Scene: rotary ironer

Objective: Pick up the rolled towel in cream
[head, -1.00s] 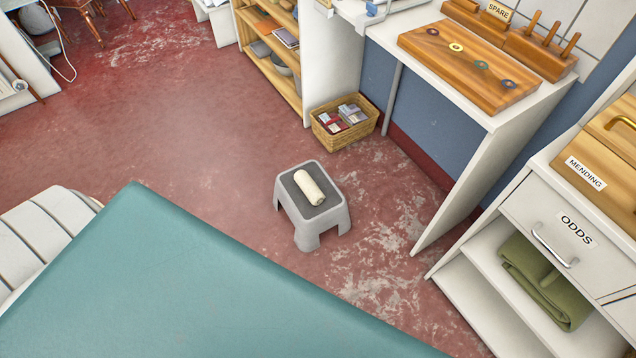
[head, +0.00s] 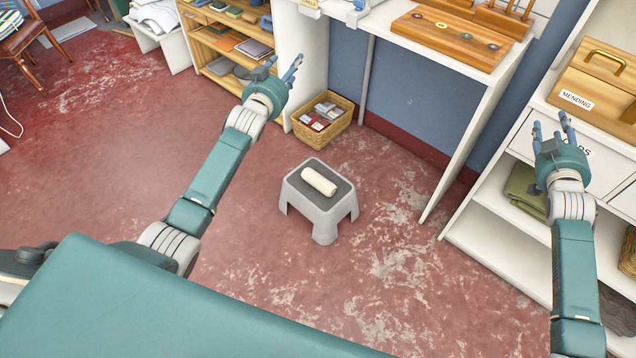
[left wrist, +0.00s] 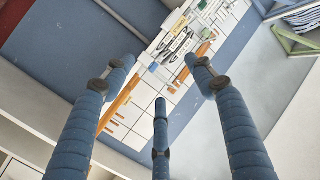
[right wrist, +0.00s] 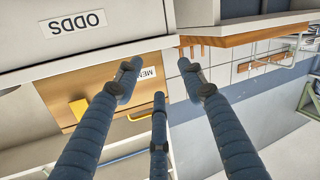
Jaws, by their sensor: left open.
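The cream rolled towel (head: 319,181) lies on the dark top of a low grey step stool (head: 323,204) on the red floor. It shows in the head view only. My left gripper (head: 284,72) is up and to the left of the stool, near the shelf, with its fingers spread; it is open and empty, and its fingers show apart in the left wrist view (left wrist: 160,85). My right gripper (head: 552,130) is raised at the right, in front of the drawer unit. Its fingers stand apart and empty in the right wrist view (right wrist: 160,90). Both grippers are well away from the towel.
A wicker basket (head: 322,120) with small packets stands on the floor behind the stool. A white workbench (head: 455,125) with a wooden rack (head: 452,38) is behind it. A white drawer unit (head: 500,215) stands at the right. The floor around the stool is clear.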

